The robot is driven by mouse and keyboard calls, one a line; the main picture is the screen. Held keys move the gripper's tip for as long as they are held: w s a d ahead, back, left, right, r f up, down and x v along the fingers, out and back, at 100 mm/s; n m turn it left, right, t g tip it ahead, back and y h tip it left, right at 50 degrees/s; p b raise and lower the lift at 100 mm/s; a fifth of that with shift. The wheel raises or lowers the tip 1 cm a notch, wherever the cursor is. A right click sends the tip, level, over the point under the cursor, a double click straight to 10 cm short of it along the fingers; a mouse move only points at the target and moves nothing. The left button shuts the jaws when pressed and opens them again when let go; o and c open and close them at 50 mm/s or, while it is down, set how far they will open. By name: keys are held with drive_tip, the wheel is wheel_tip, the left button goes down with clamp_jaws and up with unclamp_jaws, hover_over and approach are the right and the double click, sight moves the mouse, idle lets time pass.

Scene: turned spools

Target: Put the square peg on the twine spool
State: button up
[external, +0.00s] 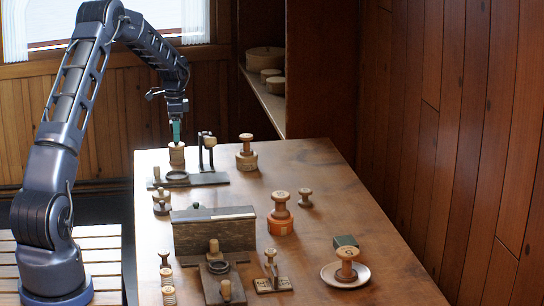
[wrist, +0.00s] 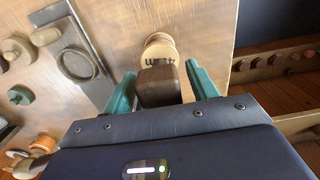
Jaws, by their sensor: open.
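My gripper (wrist: 160,84) is open, with its teal fingers either side of a dark brown square block, which looks like the square peg (wrist: 160,88). A narrow gap shows beside the block. A pale wooden spool with dark lettering on its top (wrist: 159,50) is just beyond the block in the wrist view; the lettering is not clearly readable. In the external view my gripper (external: 176,132) points down right over a pale spool (external: 177,154) at the table's far left. The block is not distinct there, and whether it touches the spool cannot be told.
A dark stand with a ring and upright post (external: 207,155) is close to the right of my gripper. Another spool (external: 246,152) stands beyond it. A dark box (external: 214,232), an orange-based spool (external: 280,215) and a saucer with a spool (external: 345,275) are nearer. The right rear table is clear.

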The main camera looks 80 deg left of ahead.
wheel_tip(320, 180, up, 12)
drive_tip(key=shift+r, duration=0.1)
idle(0.5)
drive_tip(key=w+d+r, duration=0.5)
drive_tip(key=d+r, duration=0.1)
drive_tip(key=d, duration=0.5)
drive_tip(key=w+d+r, duration=0.5)
drive_tip(key=d, duration=0.5)
drive_tip(key=d+r+t+y, duration=0.1)
drive_tip(key=d+r, duration=0.2)
drive_tip(key=d, duration=0.7)
drive_tip(key=d+r, duration=0.3)
drive_tip(key=d, duration=0.6)
drive_tip(key=s+d+t, duration=0.1)
drive_tip(key=s+d, duration=0.3)
drive_tip(key=d, duration=0.5)
drive_tip(key=s+d+t, duration=0.1)
drive_tip(key=s+d, duration=0.4)
drive_tip(key=d, duration=0.4)
drive_tip(key=s+d+t, duration=0.1)
drive_tip(key=s+d, duration=0.3)
drive_tip(key=d, duration=0.5)
drive_tip(key=s+d+f+h, duration=0.1)
drive_tip(key=s+d+f, duration=0.3)
drive_tip(key=s+d, duration=0.3)
drive_tip(key=shift+s+f+t, duration=0.25)
drive_tip(key=shift+s+t, duration=0.05)
drive_tip(key=shift+s, duration=0.75)
